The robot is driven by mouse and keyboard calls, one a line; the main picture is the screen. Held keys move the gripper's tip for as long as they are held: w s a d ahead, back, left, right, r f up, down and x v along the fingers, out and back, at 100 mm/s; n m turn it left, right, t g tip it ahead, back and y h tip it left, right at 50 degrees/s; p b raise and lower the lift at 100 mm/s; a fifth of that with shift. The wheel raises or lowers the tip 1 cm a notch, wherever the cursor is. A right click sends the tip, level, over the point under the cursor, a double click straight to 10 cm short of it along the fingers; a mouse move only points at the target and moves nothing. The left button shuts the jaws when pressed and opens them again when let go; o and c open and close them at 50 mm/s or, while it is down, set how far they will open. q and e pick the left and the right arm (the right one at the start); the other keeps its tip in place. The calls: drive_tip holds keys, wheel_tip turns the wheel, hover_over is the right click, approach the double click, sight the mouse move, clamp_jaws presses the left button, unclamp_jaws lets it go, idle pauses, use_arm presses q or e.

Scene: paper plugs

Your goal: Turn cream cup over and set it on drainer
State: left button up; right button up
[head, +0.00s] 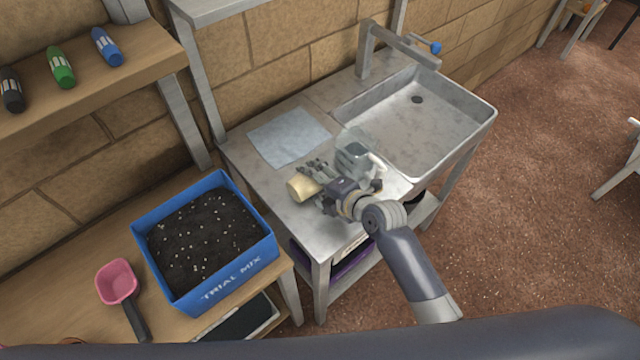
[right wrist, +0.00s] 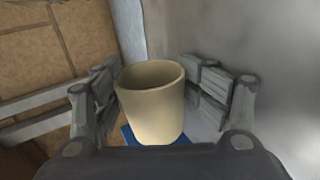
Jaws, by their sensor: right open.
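The cream cup (head: 301,189) is at the front left of the metal sink counter. In the head view I cannot tell whether it is upright or tilted. My right gripper (head: 314,178) is at the cup, reaching in from the right. In the right wrist view the cup (right wrist: 150,112) sits between the spread fingers (right wrist: 157,88), with its round mouth partly showing. The gripper is open; whether a finger touches the cup is unclear. I cannot clearly make out a drainer; a pale blue cloth-like mat (head: 288,136) lies flat behind the cup. My left gripper is not in view.
A clear jug-like container (head: 351,143) stands just behind my right wrist. The sink basin (head: 410,120) is at the right, with a tap (head: 385,42) behind it. A blue box of soil (head: 228,275) and a pink scoop (head: 117,283) are on the wooden bench at left.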

drive_tip(key=v, duration=1.2)
drive_tip(key=shift+f, duration=0.1)
drive_tip(key=shift+s, duration=0.1)
drive_tip(key=shift+s+f+m, duration=0.15)
drive_tip(key=shift+s+m, duration=0.05)
drive_tip(key=shift+m, duration=0.3)
drive_tip(key=s+d+f+m+g+h, duration=0.25)
drive_tip(key=s+d+m, duration=0.35)
drive_tip(key=s+m, duration=0.4)
drive_tip(key=s+d+f+m+g+h, duration=0.2)
drive_tip(key=s+d+m+g+h, duration=0.2)
drive_tip(key=s+d+m, duration=0.5)
wheel_tip(320, 180, down, 30)
drive_tip(key=s+a+m+g+b, duration=0.1)
drive_tip(key=s+a+m, duration=0.1)
drive_tip(key=a, duration=0.1)
drive_tip(key=s+d+f+g+b, duration=0.1)
drive_tip(key=s+d+f, duration=0.2)
drive_tip(key=s+f, duration=1.2)
drive_tip(key=shift+s+h, duration=0.35)
drive_tip(key=shift+s, duration=0.2)
